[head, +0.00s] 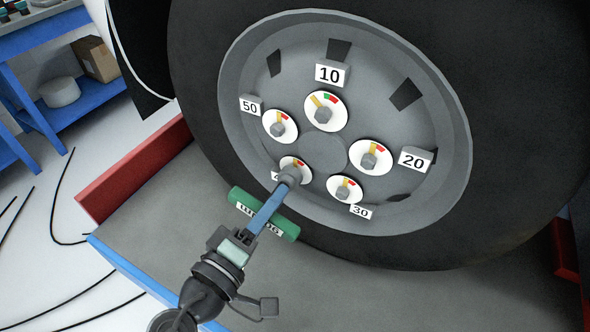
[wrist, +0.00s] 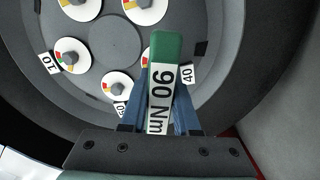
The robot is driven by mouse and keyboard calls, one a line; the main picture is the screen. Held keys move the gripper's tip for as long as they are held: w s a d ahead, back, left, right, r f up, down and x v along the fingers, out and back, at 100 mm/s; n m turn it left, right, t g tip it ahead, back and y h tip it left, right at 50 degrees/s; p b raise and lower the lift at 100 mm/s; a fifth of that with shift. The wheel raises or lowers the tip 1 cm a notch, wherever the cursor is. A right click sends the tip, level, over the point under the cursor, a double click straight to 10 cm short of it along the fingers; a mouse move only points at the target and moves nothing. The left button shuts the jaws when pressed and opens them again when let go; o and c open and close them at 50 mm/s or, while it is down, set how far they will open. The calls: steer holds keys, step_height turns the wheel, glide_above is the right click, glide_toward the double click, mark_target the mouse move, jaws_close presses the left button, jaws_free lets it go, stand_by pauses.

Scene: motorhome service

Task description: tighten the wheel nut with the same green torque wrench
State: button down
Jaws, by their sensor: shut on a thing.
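My gripper (head: 265,211) is shut on the green torque wrench (head: 240,198), marked 90 Nm. The wrench (wrist: 166,45) also shows between my blue fingers in the wrist view. Its dark grey end overlaps the lower-left dial, the one by the 40 label (wrist: 187,74). That nut is hidden, and I cannot tell whether the end is seated on it. Other nuts with dials are the 10 nut (head: 323,115), 20 nut (head: 368,161), 30 nut (head: 343,193) and 50 nut (head: 278,129). The 10 dial shows a green patch; its pointer is on the yellow side.
The grey wheel rim (head: 235,100) sits inside a large black tyre (head: 500,60). A grey platform (head: 170,230) with a red side block (head: 135,165) lies below. A blue shelf (head: 85,95) with a box stands far left; black cables lie on the floor.

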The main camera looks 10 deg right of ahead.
steer(key=shift+v, duration=1.45)
steer(key=s+r+n+t+y+p, duration=0.1)
steer(key=y+p, duration=0.1)
steer(key=p, duration=0.1)
steer(key=s+n+t+y+p, duration=0.1)
steer(key=p, duration=0.3)
steer(key=s+r+n+y+p, duration=0.1)
steer(key=n+y+p, duration=0.1)
steer(key=p, duration=0.2)
steer(key=shift+d+r+t+y, duration=0.15)
steer(key=shift+r+t+y, duration=0.15)
steer(key=shift+r+t, duration=0.1)
steer(key=shift+f, duration=0.1)
